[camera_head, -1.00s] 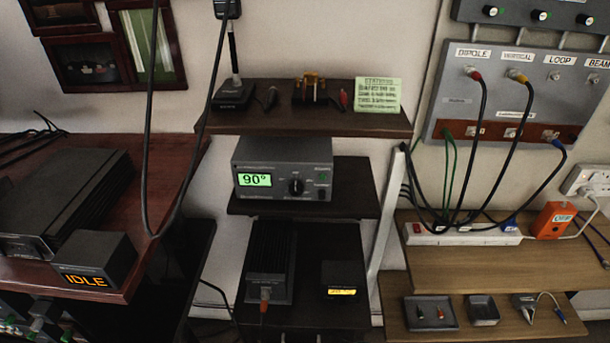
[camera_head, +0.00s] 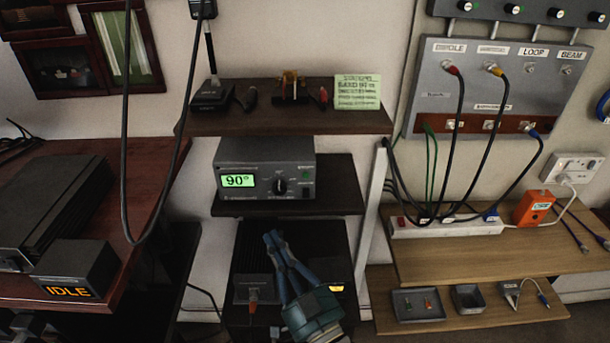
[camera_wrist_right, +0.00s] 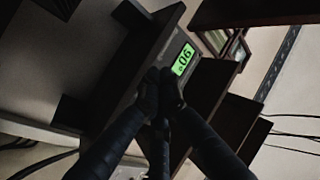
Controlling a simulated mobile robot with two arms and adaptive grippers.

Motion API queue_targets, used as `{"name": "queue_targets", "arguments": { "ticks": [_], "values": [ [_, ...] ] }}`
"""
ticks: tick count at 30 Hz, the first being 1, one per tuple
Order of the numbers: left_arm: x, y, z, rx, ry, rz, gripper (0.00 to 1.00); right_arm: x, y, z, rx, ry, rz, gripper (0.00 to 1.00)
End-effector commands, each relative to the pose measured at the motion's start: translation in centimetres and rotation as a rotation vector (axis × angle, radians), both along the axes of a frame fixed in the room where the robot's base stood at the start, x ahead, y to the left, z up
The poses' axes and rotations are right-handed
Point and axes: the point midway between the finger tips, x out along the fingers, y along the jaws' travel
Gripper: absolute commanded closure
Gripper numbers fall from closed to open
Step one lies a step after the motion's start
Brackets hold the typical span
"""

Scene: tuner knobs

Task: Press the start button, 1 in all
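The grey control box (camera_head: 262,165) stands on the middle shelf, with a green display (camera_head: 237,181) reading 90° and a black knob (camera_head: 280,187). A small dark greenish button (camera_head: 306,190) sits right of the knob; its lettering is too small to read. My right gripper (camera_head: 272,238) is below the box, in front of the lower shelf, apart from the button, fingers pointing up. In the right wrist view its fingertips (camera_wrist_right: 160,80) meet with nothing visible between them, and overlap the box near the display (camera_wrist_right: 183,59). The button is not discernible there. My left gripper is not in view.
The middle shelf (camera_head: 340,200) juts out under the box, and the upper shelf (camera_head: 350,124) overhangs it. A black cable (camera_head: 127,130) hangs at the left. An orange IDLE display (camera_head: 70,291) is on the red-brown desk. Cabled panel (camera_head: 420,112) stands right.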

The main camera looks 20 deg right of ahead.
Motion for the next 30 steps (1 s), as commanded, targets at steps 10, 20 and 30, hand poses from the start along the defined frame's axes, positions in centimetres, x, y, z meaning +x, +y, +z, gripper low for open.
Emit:
{"name": "queue_targets", "arguments": {
  "ticks": [10, 20, 30],
  "values": [
    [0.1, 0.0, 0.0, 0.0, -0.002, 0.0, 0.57, -3.4, -4.0, 7.6, 0.245, -0.417, -0.164, 1.0],
    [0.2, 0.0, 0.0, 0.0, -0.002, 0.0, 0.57, -5.3, -5.6, 9.0, 0.311, -0.531, -0.223, 1.0],
    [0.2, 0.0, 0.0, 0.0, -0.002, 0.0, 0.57, -5.1, -5.7, 9.0, 0.31, -0.531, -0.222, 1.0]
  ]
}}
